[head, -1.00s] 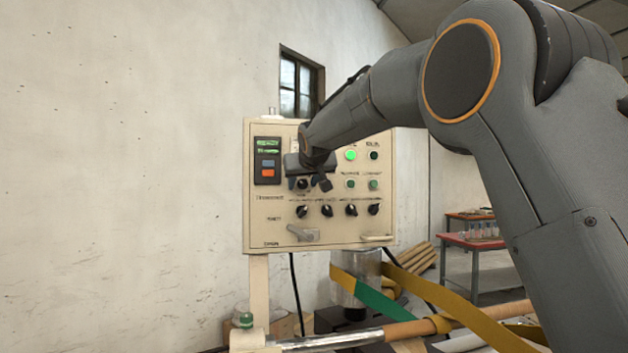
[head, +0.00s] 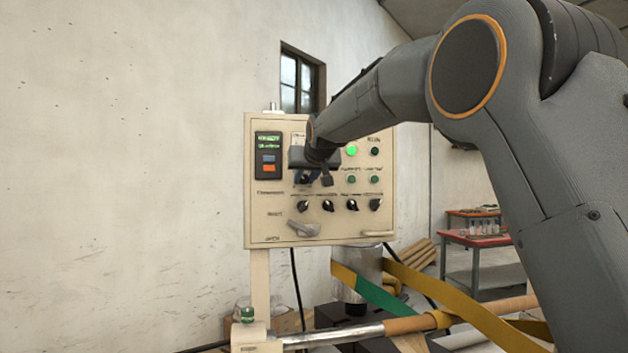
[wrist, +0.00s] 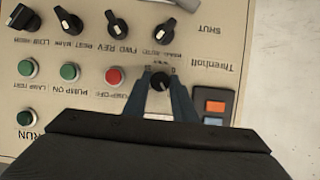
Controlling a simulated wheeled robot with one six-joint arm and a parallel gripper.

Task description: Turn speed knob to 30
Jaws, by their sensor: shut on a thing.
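A black round knob (wrist: 160,82) sits on the cream control panel (head: 258,218), with small dial marks beside it. In the wrist view, which shows the panel upside down, the two blue fingers of my gripper (wrist: 161,84) are closed on opposite sides of this knob. The knob's label and exact setting are too small to read. A display (head: 268,141) with green characters is at the panel's upper left.
A row of black selector knobs (head: 327,205) lies below my gripper, with a grey lever (head: 303,229) under it. A lit green button (head: 352,151) and several other buttons are to the right. A yellow-green strip (head: 375,295) and a roller stand below the panel.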

